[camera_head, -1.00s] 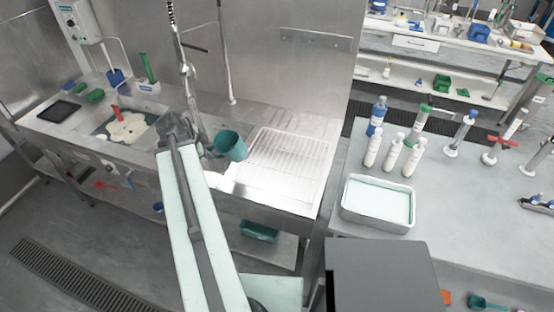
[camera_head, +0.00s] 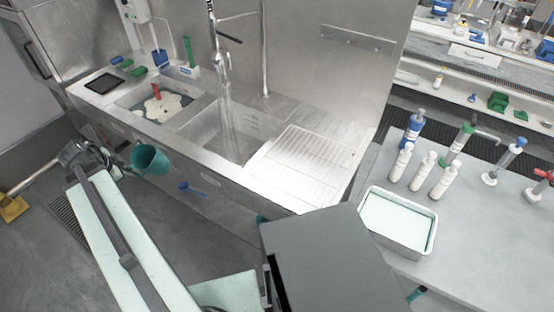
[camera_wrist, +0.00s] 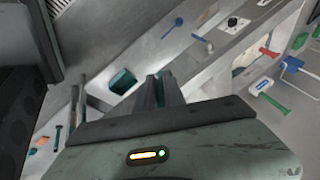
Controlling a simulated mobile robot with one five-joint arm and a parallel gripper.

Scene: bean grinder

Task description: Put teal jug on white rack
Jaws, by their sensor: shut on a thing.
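The teal jug (camera_head: 150,160) hangs at the end of my arm in the head view, in front of the sink counter and toward the left. My gripper (camera_head: 124,170) is shut on the jug's left side; the exact grip is hard to make out. The white rack (camera_head: 305,165) is a wire grid lying on the drainboard right of the sink basin, well to the right of the jug. No object shows on it.
The metal sink counter has a tall faucet (camera_head: 222,60) behind its basin. A grey box-like surface (camera_head: 330,255) fills the lower middle. A tray (camera_head: 398,220) and several white bottles (camera_head: 422,170) stand on the right bench. Floor is open at left.

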